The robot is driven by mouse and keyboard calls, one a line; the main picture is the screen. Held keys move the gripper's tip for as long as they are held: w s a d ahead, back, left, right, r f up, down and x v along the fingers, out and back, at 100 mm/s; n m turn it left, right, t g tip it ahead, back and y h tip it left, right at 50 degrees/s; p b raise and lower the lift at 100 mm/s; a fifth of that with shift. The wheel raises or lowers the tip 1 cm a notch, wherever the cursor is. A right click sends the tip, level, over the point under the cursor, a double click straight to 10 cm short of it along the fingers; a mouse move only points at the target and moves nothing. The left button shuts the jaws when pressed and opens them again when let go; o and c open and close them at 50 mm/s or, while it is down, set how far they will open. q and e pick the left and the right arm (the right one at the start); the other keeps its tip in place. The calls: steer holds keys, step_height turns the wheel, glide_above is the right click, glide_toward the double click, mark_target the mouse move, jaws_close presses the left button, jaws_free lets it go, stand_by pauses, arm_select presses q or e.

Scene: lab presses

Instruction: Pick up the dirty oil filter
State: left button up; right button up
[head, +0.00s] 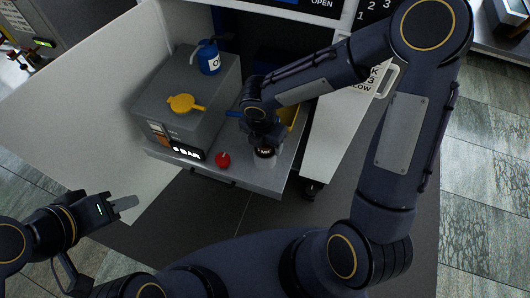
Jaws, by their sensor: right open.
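A small pale cylinder with a dark top (265,160), which looks like the oil filter, stands near the front right of a grey drawer or shelf (222,175). I cannot tell from here whether it is dirty. My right gripper (265,147) points down directly over it, open, and hides part of its top. Whether the fingers touch it is unclear. My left gripper (124,204) is at the lower left, away from the drawer, with nothing visible in it. Its fingers overlap in this view, so its opening is hidden.
A grey press unit (185,95) with a yellow lever (185,103) and a blue oil can (208,57) stands left of the filter. A red knob (223,160) is at the front. A yellow item (291,116) is partly hidden behind my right arm. White doors flank the cabinet.

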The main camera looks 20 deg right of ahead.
steer(key=shift+f, duration=0.1)
steer(key=c, duration=1.1)
